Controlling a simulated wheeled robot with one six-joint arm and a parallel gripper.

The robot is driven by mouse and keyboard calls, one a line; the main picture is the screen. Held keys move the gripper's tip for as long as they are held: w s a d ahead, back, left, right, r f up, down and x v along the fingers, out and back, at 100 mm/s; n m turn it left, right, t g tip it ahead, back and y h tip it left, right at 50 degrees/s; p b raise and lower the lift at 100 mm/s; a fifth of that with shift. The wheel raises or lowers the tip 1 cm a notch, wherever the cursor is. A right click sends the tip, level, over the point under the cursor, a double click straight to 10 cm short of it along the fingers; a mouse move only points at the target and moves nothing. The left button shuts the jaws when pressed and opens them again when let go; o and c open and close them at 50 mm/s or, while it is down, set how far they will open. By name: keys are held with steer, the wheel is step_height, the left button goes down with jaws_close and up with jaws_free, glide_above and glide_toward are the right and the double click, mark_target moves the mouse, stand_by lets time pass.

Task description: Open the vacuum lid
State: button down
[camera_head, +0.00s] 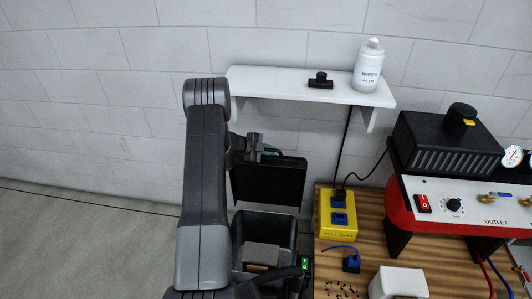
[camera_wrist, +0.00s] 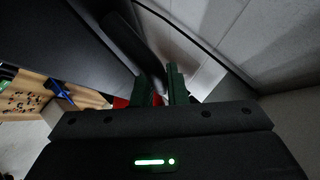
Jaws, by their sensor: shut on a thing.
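A black flat panel, which looks like the vacuum lid (camera_head: 268,184), stands upright above an open black box (camera_head: 285,232). My gripper (camera_head: 268,150) is at the panel's top edge, coming in from the left. In the wrist view, the green fingers of my gripper (camera_wrist: 163,88) are closed around a dark edge that looks like the lid (camera_wrist: 138,48). The exact contact lies partly hidden between the fingers. Part of the box is hidden behind my arm.
A white shelf (camera_head: 290,84) above holds a white bottle (camera_head: 368,68) and a small black part (camera_head: 320,81). To the right, a wooden table (camera_head: 375,225) carries a yellow box (camera_head: 337,218), a red-and-white machine (camera_head: 470,205) and a white block (camera_head: 398,284). The floor at left is clear.

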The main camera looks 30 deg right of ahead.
steer(key=shift+w+d+f, duration=0.1)
steer(key=shift+w+d, duration=0.25)
steer(key=shift+w, duration=0.25)
steer(key=c, duration=1.5)
jaws_free()
steer(key=shift+o, duration=0.2)
steer(key=b+v, duration=0.1)
steer(key=v, duration=1.3)
steer(key=shift+w+d, duration=0.15)
